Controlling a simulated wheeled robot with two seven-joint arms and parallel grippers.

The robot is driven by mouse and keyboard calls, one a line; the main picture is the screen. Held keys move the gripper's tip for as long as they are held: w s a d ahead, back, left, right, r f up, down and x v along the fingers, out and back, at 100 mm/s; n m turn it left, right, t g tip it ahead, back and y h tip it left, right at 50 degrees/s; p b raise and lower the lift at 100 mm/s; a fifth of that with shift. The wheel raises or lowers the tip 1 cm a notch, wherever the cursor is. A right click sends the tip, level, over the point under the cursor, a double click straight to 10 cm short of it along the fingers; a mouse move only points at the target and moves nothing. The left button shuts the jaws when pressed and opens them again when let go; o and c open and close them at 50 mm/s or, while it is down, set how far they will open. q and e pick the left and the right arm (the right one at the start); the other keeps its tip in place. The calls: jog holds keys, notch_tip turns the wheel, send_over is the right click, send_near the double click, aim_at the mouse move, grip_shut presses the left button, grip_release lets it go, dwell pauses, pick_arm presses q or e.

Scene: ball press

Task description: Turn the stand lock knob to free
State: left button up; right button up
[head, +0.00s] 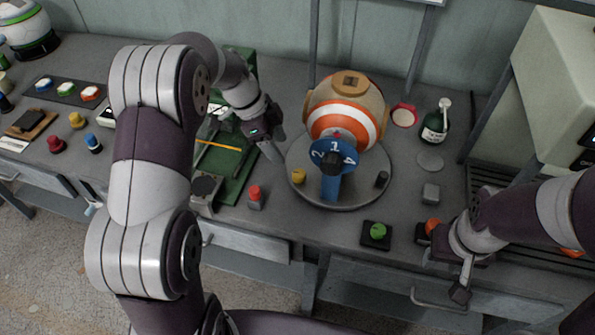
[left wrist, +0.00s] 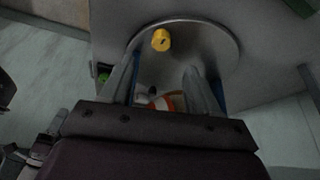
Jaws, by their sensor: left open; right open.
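A yellow knob (head: 298,176) sits near the left edge of the round grey stand (head: 352,197). It also shows in the left wrist view (left wrist: 161,40), just beyond my left fingertips. A dark knob (head: 382,179) is at the stand's right side. No label shows which one is the lock. An orange, white and tan ball (head: 345,108) rests on the stand, behind a blue numbered dial (head: 333,157) on a blue post. My left gripper (head: 273,147) is open and empty, up and left of the yellow knob. My right gripper (head: 461,278) is open at the front right.
A green press-like frame (head: 238,150) stands left of the stand. A red button (head: 255,197) and a green button (head: 378,232) are near the table's front edge. A grey block (head: 430,193), pink ring (head: 404,115) and dark green bottle (head: 436,122) stand to the right.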

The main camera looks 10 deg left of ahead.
aim_at(297, 173)
pick_arm(q)
jog(key=x, duration=1.1)
jog(key=shift+w+f+p, duration=0.15)
jog(key=shift+w+p, duration=0.1)
jog(key=shift+p, duration=0.05)
jog(key=c, duration=1)
